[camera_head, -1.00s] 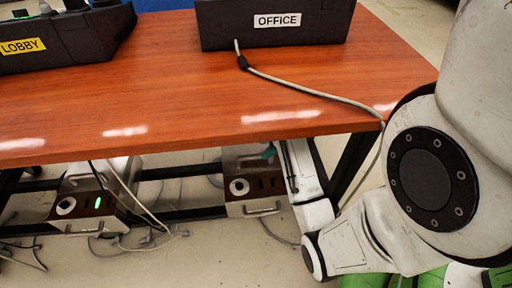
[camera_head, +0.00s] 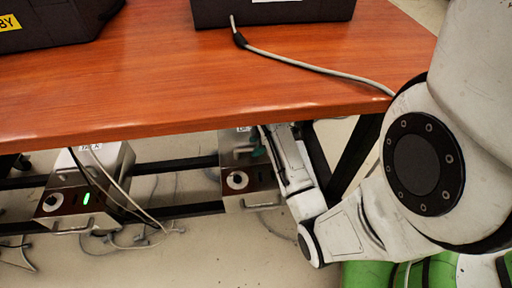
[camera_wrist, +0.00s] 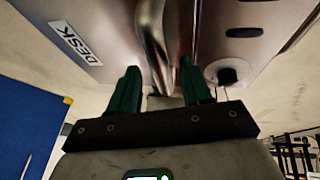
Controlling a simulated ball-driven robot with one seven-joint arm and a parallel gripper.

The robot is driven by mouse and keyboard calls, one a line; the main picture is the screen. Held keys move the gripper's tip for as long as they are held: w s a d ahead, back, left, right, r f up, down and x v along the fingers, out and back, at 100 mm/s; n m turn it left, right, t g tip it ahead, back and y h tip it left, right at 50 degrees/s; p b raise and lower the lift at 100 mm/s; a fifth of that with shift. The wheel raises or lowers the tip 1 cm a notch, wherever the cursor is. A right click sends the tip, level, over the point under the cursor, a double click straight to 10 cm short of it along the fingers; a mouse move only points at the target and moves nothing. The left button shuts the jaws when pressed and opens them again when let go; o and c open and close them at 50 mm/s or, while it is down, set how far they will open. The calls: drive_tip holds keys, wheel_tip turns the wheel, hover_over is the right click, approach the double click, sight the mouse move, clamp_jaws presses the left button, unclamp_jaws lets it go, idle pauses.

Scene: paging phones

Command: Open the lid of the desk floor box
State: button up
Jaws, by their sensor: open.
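The desk floor box (camera_head: 236,201) stands under the table on the right, with a dark front panel, a round white socket and a front handle. Its DESK label (camera_wrist: 75,42) and metal surface fill the top of the wrist view. A curved metal handle (camera_wrist: 153,40) runs between my gripper's green fingers in that view. My gripper (camera_wrist: 158,68) is open, one finger on each side of the handle; I cannot tell whether either touches it. In the head view, my gripper (camera_head: 259,143) is a small teal patch over the box's top, partly hidden by my arm.
A second floor box (camera_head: 75,200) with a green light stands at the left, cables beside it. The wooden table (camera_head: 190,85) overhangs both boxes. A grey cable (camera_head: 320,68) crosses it from a black phone (camera_head: 270,12). A dark table leg (camera_head: 352,160) stands right of my forearm.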

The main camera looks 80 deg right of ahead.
drive_tip(key=shift+w+f, duration=0.1)
clamp_jaws()
idle(0.5)
